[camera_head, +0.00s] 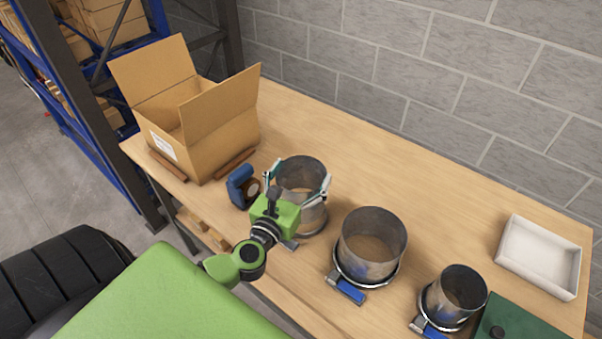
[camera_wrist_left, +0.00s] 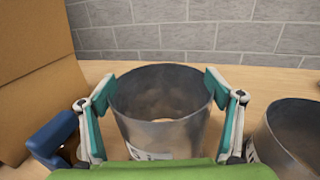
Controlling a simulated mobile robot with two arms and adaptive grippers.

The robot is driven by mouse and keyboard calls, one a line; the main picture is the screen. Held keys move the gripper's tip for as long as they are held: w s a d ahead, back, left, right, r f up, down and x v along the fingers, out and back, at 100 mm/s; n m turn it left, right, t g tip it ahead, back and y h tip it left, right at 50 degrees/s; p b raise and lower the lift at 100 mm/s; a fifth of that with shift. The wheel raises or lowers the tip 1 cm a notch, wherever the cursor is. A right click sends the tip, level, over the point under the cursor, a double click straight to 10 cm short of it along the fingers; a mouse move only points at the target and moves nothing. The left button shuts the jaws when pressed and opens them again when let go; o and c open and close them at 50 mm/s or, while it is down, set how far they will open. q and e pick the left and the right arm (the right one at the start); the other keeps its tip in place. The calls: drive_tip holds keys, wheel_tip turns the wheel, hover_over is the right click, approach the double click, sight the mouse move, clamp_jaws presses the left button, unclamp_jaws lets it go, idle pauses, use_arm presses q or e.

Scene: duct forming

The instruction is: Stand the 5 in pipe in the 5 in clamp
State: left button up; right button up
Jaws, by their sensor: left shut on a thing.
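My left gripper (camera_head: 297,180) is shut on a grey metal pipe (camera_head: 304,210), with one teal-padded finger on each side of its rim. The pipe is upright at the front of the table, and its open top shows in the left wrist view (camera_wrist_left: 160,132). A label low on it is partly hidden and I cannot read its size. My gripper and wrist hide much of its base, so I cannot tell how it sits there. Two other upright pipes, a wide one (camera_head: 372,245) and a narrower one (camera_head: 459,290), stand in ring clamps with blue handles (camera_head: 348,291). My right gripper is not in view.
An open cardboard box (camera_head: 215,140) stands at the left, with a blue tool (camera_head: 240,187) between it and the held pipe. A white tray (camera_head: 540,257) and a green case (camera_head: 515,322) are at the right. The table's back middle is clear before a block wall.

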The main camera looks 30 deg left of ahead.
use_arm(q)
wheel_tip(320, 180, down, 5)
drive_tip(key=b, duration=0.4)
drive_tip(key=shift+r, duration=0.1)
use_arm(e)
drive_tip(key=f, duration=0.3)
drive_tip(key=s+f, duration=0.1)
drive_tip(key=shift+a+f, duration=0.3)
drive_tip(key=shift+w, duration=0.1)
use_arm(q)
drive_tip(key=o, duration=1.6)
drive_tip(key=shift+s, duration=0.1)
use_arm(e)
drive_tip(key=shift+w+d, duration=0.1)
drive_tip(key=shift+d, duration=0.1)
use_arm(q)
drive_tip(key=s, duration=0.4)
drive_tip(key=s+d, duration=0.1)
drive_tip(key=s, duration=0.3)
drive_tip(key=s+d, duration=0.1)
drive_tip(key=s, duration=0.2)
drive_tip(key=shift+s+d, duration=0.1)
drive_tip(key=shift+s, duration=0.3)
